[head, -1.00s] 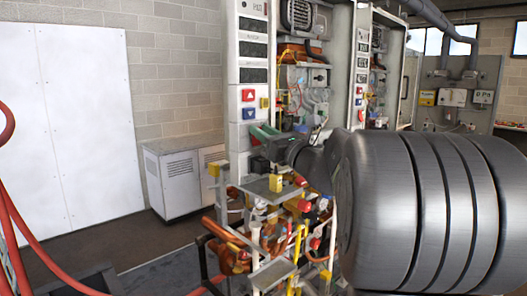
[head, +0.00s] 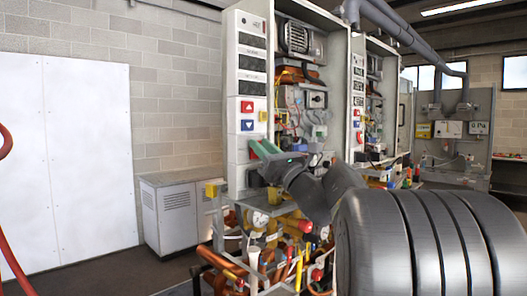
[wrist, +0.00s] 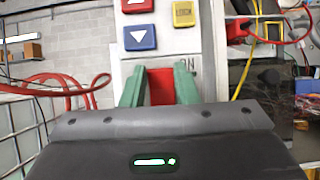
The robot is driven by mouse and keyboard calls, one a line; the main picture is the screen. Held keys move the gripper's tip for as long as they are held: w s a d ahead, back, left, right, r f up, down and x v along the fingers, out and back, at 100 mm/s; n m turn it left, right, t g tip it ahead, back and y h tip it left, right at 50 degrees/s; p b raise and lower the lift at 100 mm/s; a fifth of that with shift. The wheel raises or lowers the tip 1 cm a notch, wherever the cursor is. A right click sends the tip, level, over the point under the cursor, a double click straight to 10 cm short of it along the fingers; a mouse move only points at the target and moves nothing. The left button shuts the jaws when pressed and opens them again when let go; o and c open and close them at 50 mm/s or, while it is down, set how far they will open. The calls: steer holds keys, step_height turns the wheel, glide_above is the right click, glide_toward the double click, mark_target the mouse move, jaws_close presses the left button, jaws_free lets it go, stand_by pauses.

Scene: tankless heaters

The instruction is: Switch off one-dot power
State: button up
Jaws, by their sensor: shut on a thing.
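My gripper (wrist: 160,75) has two green fingers, one on each side of a red switch (wrist: 161,88) low on the white control panel (wrist: 119,72). The fingers are shut on the switch. Part of an "ON" label shows just above the right finger; the switch's lower part is hidden behind my gripper.
Copper pipes and valves (head: 262,250) crowd below the near heater. A second heater (head: 360,100) stands behind. A grey cabinet (head: 178,205) stands left.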

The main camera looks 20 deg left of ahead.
steer(key=o, duration=1)
steer(key=shift+d, duration=0.1)
steer(key=b+v, duration=0.2)
steer(key=v, duration=1.1)
steer(key=shift+s+d+f, duration=0.2)
steer(key=shift+d+f, duration=0.05)
steer(key=p+x, duration=0.2)
steer(key=x, duration=1.2)
steer(key=shift+r, duration=0.1)
steer(key=shift+d, duration=0.1)
